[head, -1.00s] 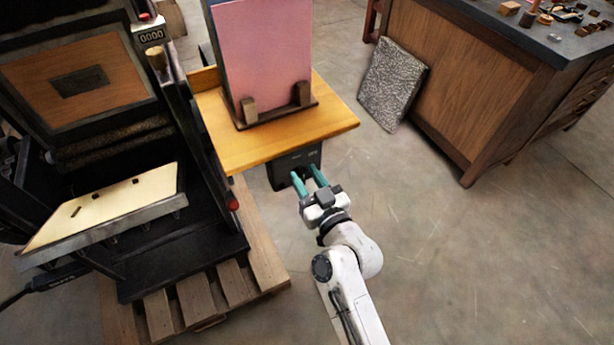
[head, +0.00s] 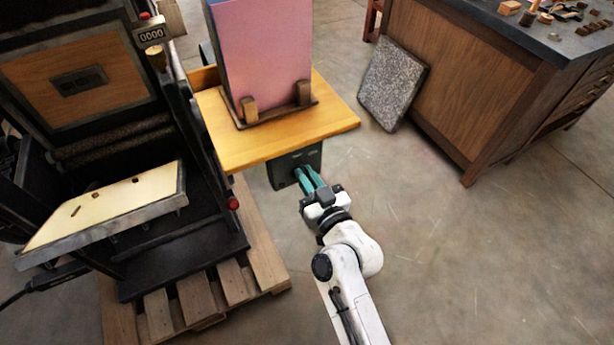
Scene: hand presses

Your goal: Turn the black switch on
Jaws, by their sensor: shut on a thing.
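A dark switch box (head: 284,172) hangs under the front edge of the wooden shelf in the head view. My gripper (head: 306,176) has its teal fingers up against the front of this box. The fingers are close together and shut on a small part there, which I take to be the black switch. The switch itself is hidden by the fingers, so I cannot tell its position.
The wooden shelf (head: 235,150) above carries a stand with pink sheets (head: 264,55). A hand press (head: 110,205) stands on a wooden pallet (head: 200,295) at left. A grey slab (head: 392,82) leans on a wooden cabinet (head: 440,75) at right. The floor at lower right is clear.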

